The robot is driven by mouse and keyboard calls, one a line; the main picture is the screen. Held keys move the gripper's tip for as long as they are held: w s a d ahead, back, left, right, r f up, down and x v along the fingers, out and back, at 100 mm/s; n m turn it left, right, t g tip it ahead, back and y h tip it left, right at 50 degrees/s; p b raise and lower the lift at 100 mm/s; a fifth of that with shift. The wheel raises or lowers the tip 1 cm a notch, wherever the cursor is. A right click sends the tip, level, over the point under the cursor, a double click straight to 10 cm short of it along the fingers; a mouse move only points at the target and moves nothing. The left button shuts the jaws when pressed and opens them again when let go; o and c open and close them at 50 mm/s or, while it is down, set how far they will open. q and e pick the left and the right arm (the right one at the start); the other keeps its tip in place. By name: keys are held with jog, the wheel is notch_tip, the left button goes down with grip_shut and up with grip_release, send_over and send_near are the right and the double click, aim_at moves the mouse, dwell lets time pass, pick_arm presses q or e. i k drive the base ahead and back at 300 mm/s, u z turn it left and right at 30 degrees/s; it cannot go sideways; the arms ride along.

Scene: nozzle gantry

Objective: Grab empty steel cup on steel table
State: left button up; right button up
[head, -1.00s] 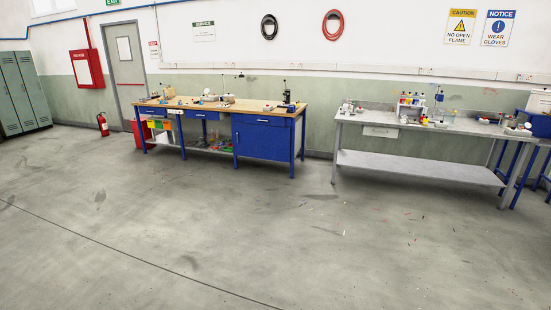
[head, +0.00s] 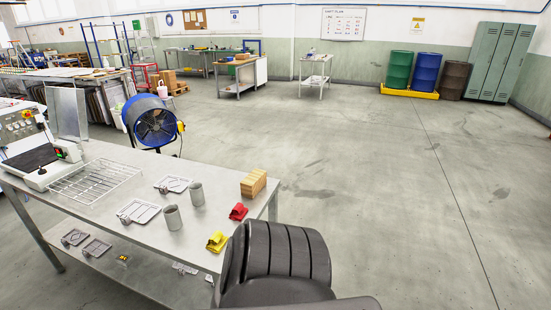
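A steel table (head: 120,215) stands in the lower left of the head view. Two grey steel cups stand upright on it, close together. The nearer cup (head: 172,220) is left of the farther cup (head: 197,196). I cannot tell from here whether either one is empty. Neither gripper is in view.
The table also holds a wire rack (head: 95,181), small trays (head: 139,212), a wooden block (head: 253,183), a red item (head: 238,211), a yellow item (head: 217,241) and a machine (head: 38,155). A blue drum fan (head: 153,124) stands behind it. Open floor (head: 400,200) lies right.

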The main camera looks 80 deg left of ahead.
aim_at(197, 194)
jog(key=u, duration=2.45)
